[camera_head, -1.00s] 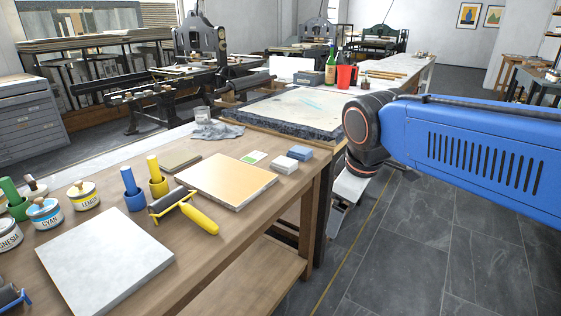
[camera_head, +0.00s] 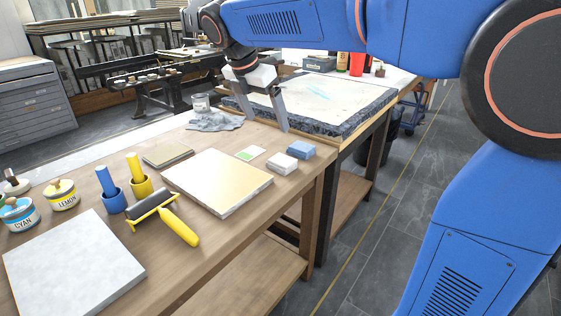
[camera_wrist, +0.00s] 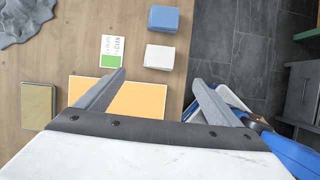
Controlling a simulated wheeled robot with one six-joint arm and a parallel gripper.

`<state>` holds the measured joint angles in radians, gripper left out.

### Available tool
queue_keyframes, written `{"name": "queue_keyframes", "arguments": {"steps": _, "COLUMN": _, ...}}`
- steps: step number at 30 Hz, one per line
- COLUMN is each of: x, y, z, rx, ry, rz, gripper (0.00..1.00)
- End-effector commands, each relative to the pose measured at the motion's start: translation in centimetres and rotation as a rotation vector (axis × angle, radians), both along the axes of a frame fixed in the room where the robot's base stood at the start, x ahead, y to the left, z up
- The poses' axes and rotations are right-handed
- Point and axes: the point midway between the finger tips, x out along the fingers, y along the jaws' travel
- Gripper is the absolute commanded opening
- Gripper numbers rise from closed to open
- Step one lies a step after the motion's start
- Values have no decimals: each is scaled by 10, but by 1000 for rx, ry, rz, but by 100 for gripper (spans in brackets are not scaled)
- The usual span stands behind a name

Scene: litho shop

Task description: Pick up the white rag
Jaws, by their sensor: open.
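The white rag (camera_head: 282,163) looks like a small folded white block and lies flat on the wooden bench near its right edge. It also shows in the wrist view (camera_wrist: 159,57), just beyond the gap between my fingertips. A similar folded blue one (camera_head: 300,149) lies right behind it; in the wrist view the blue one (camera_wrist: 163,18) is further up. My gripper (camera_head: 264,120) is open and empty, fingers pointing down, above the bench and apart from the rag. Its fingers also show in the wrist view (camera_wrist: 159,78).
A label card (camera_head: 250,153) and an orange-topped slab (camera_head: 217,180) lie left of the rag. A crumpled grey cloth (camera_head: 215,121) lies further back. A yellow-handled roller (camera_head: 165,215) and ink tins stand left. A stone slab (camera_head: 325,100) on another table is behind.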

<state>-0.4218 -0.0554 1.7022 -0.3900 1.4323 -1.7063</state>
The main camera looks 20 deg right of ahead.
Motion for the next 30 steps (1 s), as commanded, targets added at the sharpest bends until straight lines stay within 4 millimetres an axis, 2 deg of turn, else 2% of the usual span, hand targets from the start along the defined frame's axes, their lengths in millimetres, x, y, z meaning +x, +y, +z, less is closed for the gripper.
{"name": "queue_keyframes", "arguments": {"steps": 5, "x": 5, "y": -8, "z": -22, "rx": -3, "ry": 4, "rz": 0, "gripper": 88}}
{"name": "queue_keyframes", "arguments": {"steps": 18, "x": 21, "y": -32, "z": -92, "rx": -2, "ry": 3, "rz": -2, "gripper": 88}}
{"name": "queue_keyframes", "arguments": {"steps": 30, "x": 28, "y": -41, "z": -122, "rx": -2, "ry": 2, "rz": -1, "gripper": 88}}
